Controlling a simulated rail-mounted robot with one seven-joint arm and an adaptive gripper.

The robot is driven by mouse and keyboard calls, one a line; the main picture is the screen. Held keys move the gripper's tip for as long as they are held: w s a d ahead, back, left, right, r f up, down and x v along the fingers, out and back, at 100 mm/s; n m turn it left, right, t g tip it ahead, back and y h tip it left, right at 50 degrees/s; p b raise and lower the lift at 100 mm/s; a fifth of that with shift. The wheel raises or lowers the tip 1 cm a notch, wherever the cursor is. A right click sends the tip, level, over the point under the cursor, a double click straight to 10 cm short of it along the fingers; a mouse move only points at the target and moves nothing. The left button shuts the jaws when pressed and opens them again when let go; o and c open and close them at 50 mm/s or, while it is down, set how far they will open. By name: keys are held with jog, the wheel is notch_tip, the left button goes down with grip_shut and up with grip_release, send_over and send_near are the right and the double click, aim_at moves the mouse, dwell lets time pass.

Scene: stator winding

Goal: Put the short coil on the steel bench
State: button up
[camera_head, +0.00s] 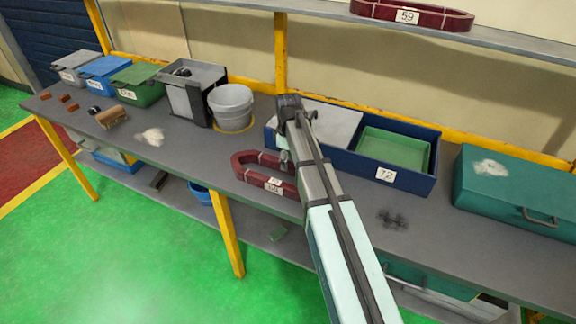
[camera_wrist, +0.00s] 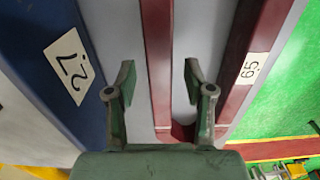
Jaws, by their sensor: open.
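A dark red, elongated coil (camera_head: 262,183) with pale ties and a white number tag lies on the grey bench (camera_head: 200,165) in the head view. My arm hides its right part. Another dark red coil (camera_head: 412,15), tagged 59, lies on the shelf above. I cannot tell from size which is the short one. My gripper (camera_head: 285,160) is over the back side of the bench coil. In the wrist view my gripper (camera_wrist: 159,72) is open and empty. One long side of the coil (camera_wrist: 157,45) runs between its fingers; the tagged side is to the right.
A blue tray (camera_head: 409,181) tagged 72, with a green bin inside, stands behind the coil. A teal case (camera_head: 515,190) is at right. A grey bucket (camera_head: 232,107) and several lidded boxes stand at left. Bare bench lies left of the coil.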

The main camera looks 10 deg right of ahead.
notch_tip(320, 180, up, 10)
jog(key=b, duration=0.2)
jog(key=shift+f, duration=0.25)
